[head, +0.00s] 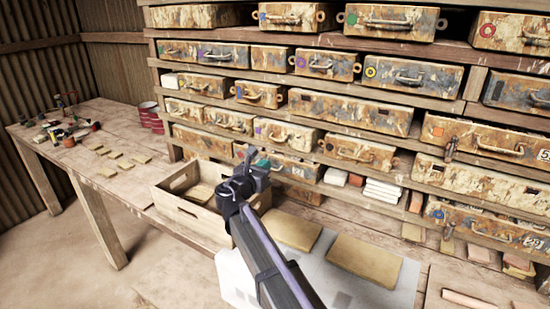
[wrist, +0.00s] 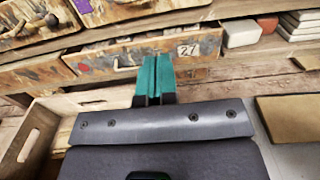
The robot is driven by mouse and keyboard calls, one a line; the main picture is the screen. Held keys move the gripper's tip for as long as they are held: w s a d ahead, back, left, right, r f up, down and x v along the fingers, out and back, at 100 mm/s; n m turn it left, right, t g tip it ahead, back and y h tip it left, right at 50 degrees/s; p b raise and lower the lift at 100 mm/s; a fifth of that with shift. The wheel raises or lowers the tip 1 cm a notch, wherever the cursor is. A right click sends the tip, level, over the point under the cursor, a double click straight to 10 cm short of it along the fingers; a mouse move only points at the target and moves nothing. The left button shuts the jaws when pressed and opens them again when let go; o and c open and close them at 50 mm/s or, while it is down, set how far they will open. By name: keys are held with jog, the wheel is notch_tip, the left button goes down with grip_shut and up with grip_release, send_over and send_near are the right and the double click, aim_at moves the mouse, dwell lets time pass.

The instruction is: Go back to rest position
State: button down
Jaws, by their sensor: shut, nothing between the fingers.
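My gripper (wrist: 155,78) has teal fingers that are pressed together, with nothing between them. In the head view, my arm reaches up from the bottom middle. The gripper end (head: 254,162) is in front of the lower shelf drawers, above the right end of a wooden crate. In the wrist view, the fingers point at a drawer front marked 27 (wrist: 188,48). I cannot tell how far the fingertips are from that drawer.
A wooden crate (head: 176,207) stands on the bench left of my arm, with a flat tile inside. Tan slabs (head: 364,262) lie to the right on a grey surface. The shelf of worn drawers (head: 345,109) rises behind. Small tiles (head: 115,156) and a red can (head: 150,117) stand farther left.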

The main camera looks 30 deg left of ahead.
jog(key=shift+s, duration=0.75)
jog(key=s+d+f+m+g+h, duration=0.1)
jog(key=s+d+f+m+g, duration=0.1)
jog(key=d+f+m+g, duration=0.4)
jog(key=s+d+f+m+g+h, duration=0.1)
jog(key=s+d+f+m, duration=0.15)
jog(key=d+m, duration=0.65)
jog(key=s+d+f+m+g+h, duration=0.1)
jog(key=s+d+f+m+g, duration=0.1)
jog(key=d+f+m+g, duration=0.5)
jog(key=s+d+m+g+y, duration=0.1)
jog(key=s+d+m, duration=0.2)
jog(key=d, duration=0.8)
jog(key=s+d+f+m+g+y, duration=0.1)
jog(key=s+d+m, duration=0.3)
jog(key=d, duration=0.7)
jog(key=s+d+m+g+y, duration=0.2)
jog(key=s+d+m, duration=0.2)
jog(key=d, duration=0.7)
jog(key=shift+f+m, duration=0.35)
jog(key=shift+m, duration=0.75)
